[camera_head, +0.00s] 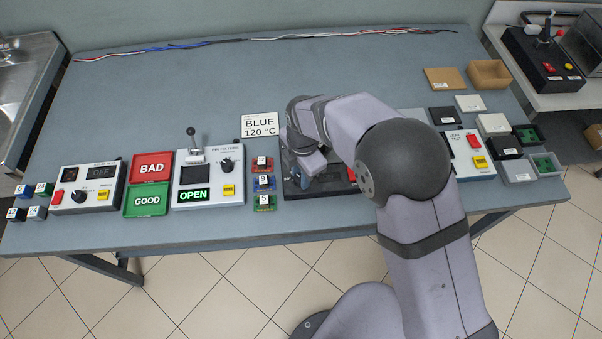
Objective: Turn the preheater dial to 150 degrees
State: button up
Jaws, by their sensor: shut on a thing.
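A dark flat unit (330,187) with a red part at its right lies on the table at the centre, partly hidden under my arm; it appears to be the preheater. My gripper (299,177) points down, low over the left part of this unit. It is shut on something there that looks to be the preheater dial. My wrist and the jaws hide the dial, so its pointer and setting cannot be read. A white card (260,125) behind the unit reads "BLUE 120 °C".
Left of the unit are small numbered blocks (263,183), a fixture box (209,178) showing "OPEN", red BAD (152,167) and green GOOD (147,201) trays, and a box showing "OFF" (89,188). A white tester (467,155) and small boxes stand right. The table's back is mostly clear.

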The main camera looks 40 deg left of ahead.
jog(key=m, duration=0.5)
jog(key=shift+m, duration=0.3)
jog(key=m, duration=0.5)
jog(key=shift+s+b, duration=0.1)
jog(key=shift+b, duration=0.3)
jog(key=m, duration=0.5)
jog(key=shift+m+h, duration=0.3)
jog(key=shift+m, duration=0.1)
jog(key=m, duration=0.4)
jog(key=shift+s+a+m+b, duration=0.1)
jog(key=shift+m+b, duration=0.2)
jog(key=shift+r, duration=0.1)
jog(key=o, duration=1)
jog(key=shift+o, duration=0.2)
